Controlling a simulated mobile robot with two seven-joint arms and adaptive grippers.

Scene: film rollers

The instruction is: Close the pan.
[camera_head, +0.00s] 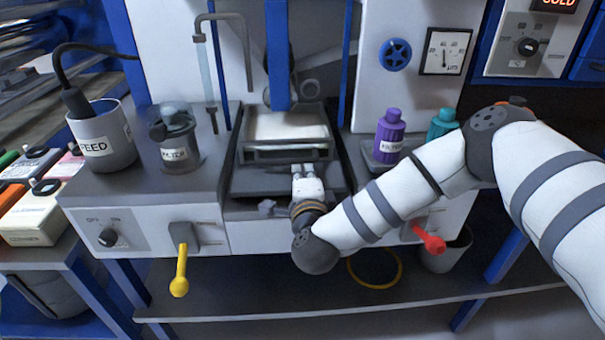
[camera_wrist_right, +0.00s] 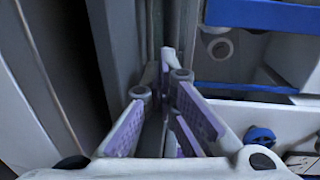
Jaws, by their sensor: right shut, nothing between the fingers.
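The pan (camera_head: 288,154) is a grey tray with a pale inside, in the recess at the middle of the machine in the head view. A dark flat surface lies in front of it. My right gripper (camera_head: 308,170) reaches in from the right, just in front of the pan's front wall. I cannot tell whether it touches the pan. In the right wrist view my gripper (camera_wrist_right: 166,75) shows purple finger pads drawn together with nothing held between them. My arm and hand hide part of the recess's front edge. My left gripper is not in view.
A yellow lever (camera_head: 180,270) and a red lever (camera_head: 432,243) stick out in front. A FEED cup (camera_head: 100,145) and a lidded jar (camera_head: 176,140) stand left. A purple bottle (camera_head: 389,138) and a teal bottle (camera_head: 442,123) stand right, near my arm.

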